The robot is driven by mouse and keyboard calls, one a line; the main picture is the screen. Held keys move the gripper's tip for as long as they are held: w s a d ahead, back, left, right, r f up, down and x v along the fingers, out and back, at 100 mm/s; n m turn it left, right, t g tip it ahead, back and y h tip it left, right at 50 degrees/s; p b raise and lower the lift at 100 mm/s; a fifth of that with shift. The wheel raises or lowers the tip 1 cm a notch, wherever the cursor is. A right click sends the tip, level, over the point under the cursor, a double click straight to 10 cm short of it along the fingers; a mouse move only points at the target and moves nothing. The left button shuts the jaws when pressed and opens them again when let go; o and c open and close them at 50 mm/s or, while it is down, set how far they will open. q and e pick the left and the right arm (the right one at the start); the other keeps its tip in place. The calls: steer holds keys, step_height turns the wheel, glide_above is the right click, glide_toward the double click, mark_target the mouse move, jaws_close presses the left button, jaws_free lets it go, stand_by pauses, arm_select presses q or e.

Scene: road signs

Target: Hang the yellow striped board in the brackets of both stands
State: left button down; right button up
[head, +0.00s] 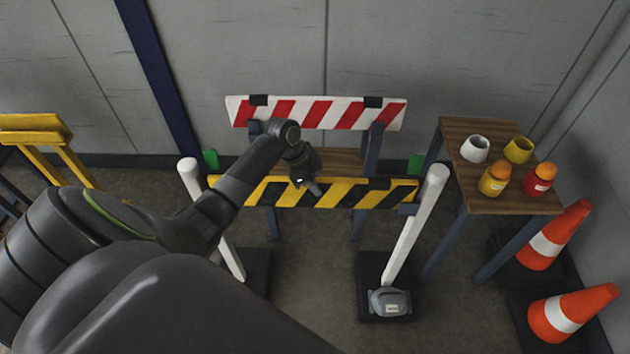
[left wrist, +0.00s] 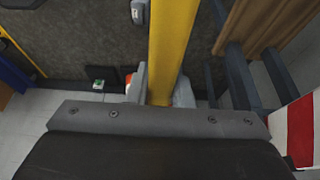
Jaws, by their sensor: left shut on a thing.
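The yellow and black striped board (head: 335,192) lies level across the gap between two white posts, the left stand (head: 231,262) and the right stand (head: 412,228). My left gripper (head: 312,187) is shut on the board's top edge near its middle. In the left wrist view, the yellow board (left wrist: 174,45) runs between the two fingers (left wrist: 160,96). The board's right end is beside the right post, just above a dark bracket (head: 406,209); I cannot tell whether it is seated. The left bracket is not clear, and my arm covers part of the left post. My right gripper is not in view.
A red and white barrier (head: 318,113) stands behind the board. A wooden table (head: 462,135) at the right holds cups and bottles, with orange cones (head: 553,238) beside it. A grey weight (head: 390,301) rests on the right base. A yellow trestle (head: 35,130) is at the left.

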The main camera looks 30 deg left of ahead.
arm_select(q)
steer(key=shift+f, duration=0.15)
stand_by(0.5)
steer(key=c, duration=1.2)
jaws_free()
steer(key=shift+s+f, duration=0.1)
steer(key=v, duration=1.7)
steer(key=shift+r, duration=0.25)
steer(key=shift+s+f, duration=0.1)
